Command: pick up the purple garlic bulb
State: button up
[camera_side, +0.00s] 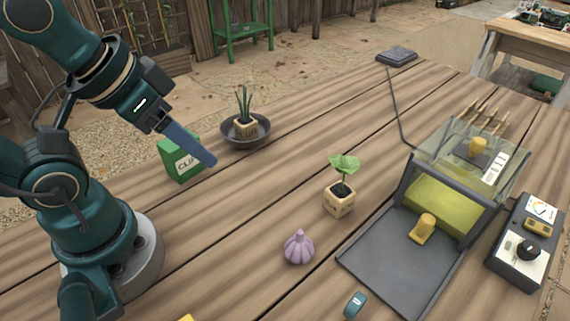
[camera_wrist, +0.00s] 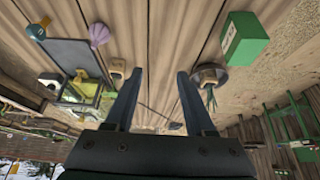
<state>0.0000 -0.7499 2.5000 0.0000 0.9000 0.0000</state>
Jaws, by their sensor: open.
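The purple garlic bulb (camera_side: 298,247) sits upright on the wooden table in the side view, in front of a small potted seedling. It also shows in the wrist view (camera_wrist: 98,35) at the upper left, apart from my fingers. My gripper (camera_side: 212,163) is raised above the table at the left in the side view, beside the green box and well away from the bulb. In the wrist view my two fingers (camera_wrist: 158,75) are spread apart with nothing between them.
A green box (camera_side: 181,158) and a dark bowl (camera_side: 233,137) with a potted plant stand near my gripper. The seedling cube (camera_side: 339,200) is just behind the bulb. A clear-lidded case (camera_side: 447,200) and control box (camera_side: 525,243) stand right. A teal-capped object (camera_side: 354,305) lies at the front.

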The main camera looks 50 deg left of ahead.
notch_tip(320, 180, up, 5)
jog(key=n+g+h, duration=0.9)
jog(key=n+h, duration=0.4)
jog(key=n, duration=0.3)
send_over(301, 242)
jog(key=a, duration=0.2)
jog(key=shift+m, duration=0.3)
jog(key=f, duration=1.7)
jog(key=shift+w+a, duration=0.15)
jog(key=shift+w, duration=0.15)
jog(key=shift+f, duration=0.6)
jog(key=shift+x, duration=2.5)
